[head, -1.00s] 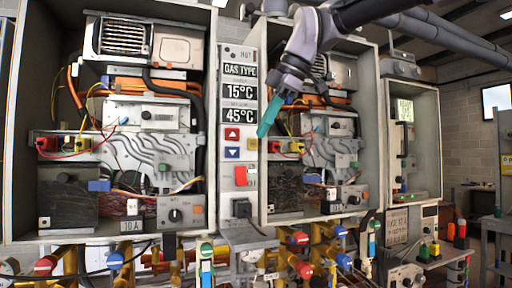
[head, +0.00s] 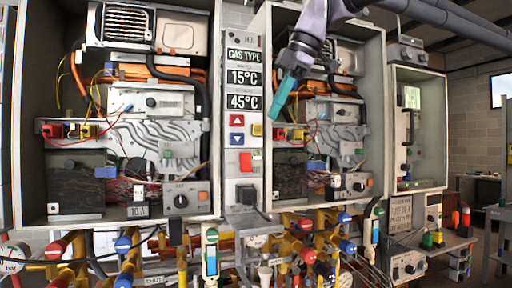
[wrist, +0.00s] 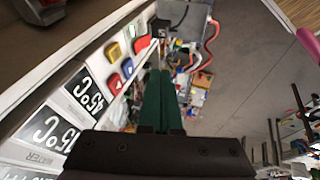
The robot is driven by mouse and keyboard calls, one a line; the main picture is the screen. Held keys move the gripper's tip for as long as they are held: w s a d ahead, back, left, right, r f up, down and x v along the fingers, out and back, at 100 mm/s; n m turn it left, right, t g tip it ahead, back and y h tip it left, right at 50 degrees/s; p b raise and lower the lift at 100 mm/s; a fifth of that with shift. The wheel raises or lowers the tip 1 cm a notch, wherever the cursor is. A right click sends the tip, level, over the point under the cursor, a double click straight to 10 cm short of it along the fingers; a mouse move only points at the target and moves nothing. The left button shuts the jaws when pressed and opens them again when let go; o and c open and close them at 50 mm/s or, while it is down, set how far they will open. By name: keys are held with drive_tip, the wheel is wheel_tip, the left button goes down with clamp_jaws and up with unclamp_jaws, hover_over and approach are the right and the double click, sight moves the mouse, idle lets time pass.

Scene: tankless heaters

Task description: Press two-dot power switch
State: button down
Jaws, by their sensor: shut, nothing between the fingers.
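My gripper (head: 279,100) has teal fingers pressed together, pointing down and left in front of the right heater cabinet, just right of the centre panel. In the wrist view its fingers (wrist: 158,100) are shut with nothing between them. The centre panel carries a red switch (head: 245,162), a black switch block (head: 246,195), a red up button (head: 236,120), a blue down button (head: 236,138) and a yellow button (head: 257,130). In the wrist view the red switch (wrist: 142,44) lies beyond the fingertips, apart from them. Dot marks are too small to tell.
Open heater cabinets with wiring stand left (head: 226,100) and right (head: 376,120) of the panel. Pipes with coloured valve handles (head: 123,243) run below. A small grey box (head: 408,265) stands lower right. Open floor (wrist: 245,70) shows in the wrist view.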

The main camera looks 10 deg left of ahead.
drive_tip(key=shift+f, duration=0.15)
approach(246, 167)
wheel_tip(246, 167, down, 4)
drive_tip(key=s+a, duration=0.1)
drive_tip(key=s, duration=0.2)
drive_tip(key=shift+w+a+f, duration=0.3)
drive_tip(key=shift+w, duration=0.3)
drive_tip(key=shift+w+a+f, duration=0.25)
drive_tip(key=shift+w, duration=0.35)
drive_tip(key=shift+w+a+f, duration=0.25)
drive_tip(key=shift+w, duration=0.15)
drive_tip(key=shift+f, duration=0.15)
drive_tip(key=shift+w+a+f+t+y, duration=0.1)
drive_tip(key=shift+w+t+y, duration=0.05)
drive_tip(key=shift+t+y, duration=0.15)
